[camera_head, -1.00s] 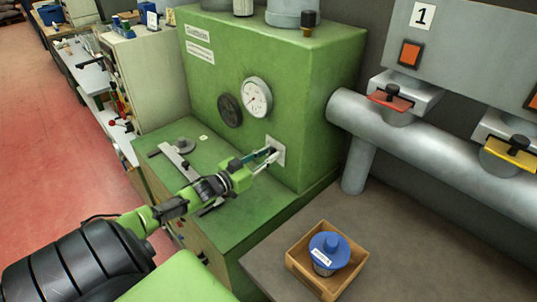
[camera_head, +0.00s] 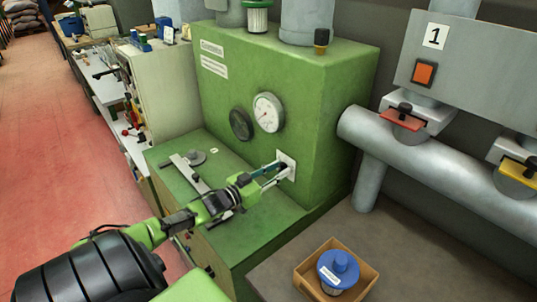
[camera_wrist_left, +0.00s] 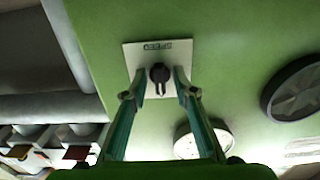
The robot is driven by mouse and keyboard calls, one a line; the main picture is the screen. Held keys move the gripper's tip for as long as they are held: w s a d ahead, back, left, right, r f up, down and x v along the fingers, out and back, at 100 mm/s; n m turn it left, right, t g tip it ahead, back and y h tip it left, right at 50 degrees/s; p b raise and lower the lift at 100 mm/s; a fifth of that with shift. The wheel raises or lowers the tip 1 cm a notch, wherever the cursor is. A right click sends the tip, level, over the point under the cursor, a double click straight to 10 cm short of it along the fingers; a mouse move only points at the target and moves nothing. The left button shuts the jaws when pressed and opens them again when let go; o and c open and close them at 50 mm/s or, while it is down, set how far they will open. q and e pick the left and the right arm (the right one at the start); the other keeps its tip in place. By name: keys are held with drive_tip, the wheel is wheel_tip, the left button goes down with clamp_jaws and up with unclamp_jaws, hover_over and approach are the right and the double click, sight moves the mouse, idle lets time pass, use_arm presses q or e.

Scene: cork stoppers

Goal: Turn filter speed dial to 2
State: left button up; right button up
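The plate (camera_head: 292,160) sits low on the side of the green machine in the head view. My left gripper (camera_wrist_left: 160,82) has its two fingers apart, one on each side of the knob. Gaps show between the fingertips and the knob in the left wrist view. In the head view my left gripper (camera_head: 282,171) reaches the plate and partly hides the knob. My right gripper is out of view.
The green machine (camera_head: 300,100) carries a white gauge (camera_head: 268,112) and a round black disc (camera_head: 241,124) above the plate. A grey pipe (camera_head: 430,165) with red and yellow valve handles runs at the right. A wooden box (camera_head: 306,286) holds a blue-topped canister (camera_head: 338,268).

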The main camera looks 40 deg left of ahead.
use_arm(q)
drive_tip(key=s+a, duration=0.1)
drive_tip(key=s, duration=1)
drive_tip(key=shift+s, duration=0.35)
